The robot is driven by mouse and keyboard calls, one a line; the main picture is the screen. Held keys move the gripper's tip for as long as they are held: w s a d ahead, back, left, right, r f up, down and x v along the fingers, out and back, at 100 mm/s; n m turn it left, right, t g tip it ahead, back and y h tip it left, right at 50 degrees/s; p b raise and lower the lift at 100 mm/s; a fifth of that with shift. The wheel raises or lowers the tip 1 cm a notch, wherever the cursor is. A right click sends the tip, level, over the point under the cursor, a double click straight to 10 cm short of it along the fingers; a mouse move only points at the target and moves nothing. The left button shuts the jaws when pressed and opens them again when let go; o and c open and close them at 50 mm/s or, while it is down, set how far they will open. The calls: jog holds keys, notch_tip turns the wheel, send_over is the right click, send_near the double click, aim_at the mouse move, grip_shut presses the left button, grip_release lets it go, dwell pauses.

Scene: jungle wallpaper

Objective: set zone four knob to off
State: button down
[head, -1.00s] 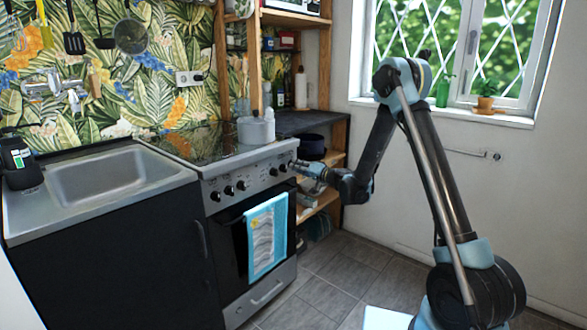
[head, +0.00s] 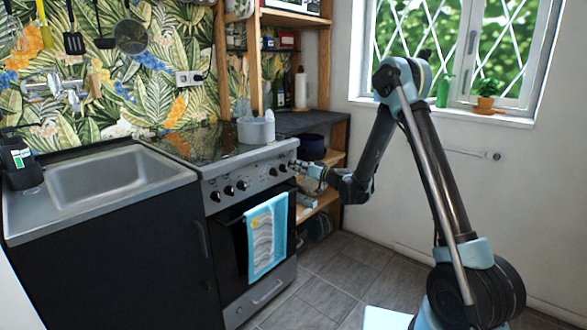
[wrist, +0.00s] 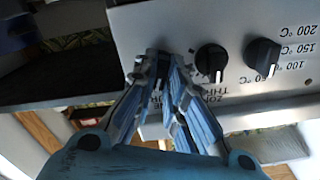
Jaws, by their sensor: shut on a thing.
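The stove's front panel (head: 255,176) carries a row of black knobs, and my gripper (head: 297,166) is at its right end. In the wrist view my gripper (wrist: 163,68) is shut on the end knob, the zone four knob (wrist: 160,72). The fingers cover most of that knob and its label, so its pointer setting cannot be read. The zone three knob (wrist: 211,59) sits just beside the fingers, its label partly readable. A temperature knob (wrist: 262,56) with degree marks is further right.
A light pot (head: 257,130) stands on the cooktop above the panel. A blue towel (head: 267,238) hangs on the oven door. A wooden shelf (head: 322,190) is right of the stove, close to my gripper. The floor in front is clear.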

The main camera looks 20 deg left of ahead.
jog(key=n, duration=0.3)
dwell(0.4)
jog(key=shift+n, duration=0.7)
jog(key=c, duration=1.5)
grip_release()
jog(key=shift+d, duration=0.15)
jog(key=shift+v, duration=3.35)
jog(key=shift+s, duration=0.1)
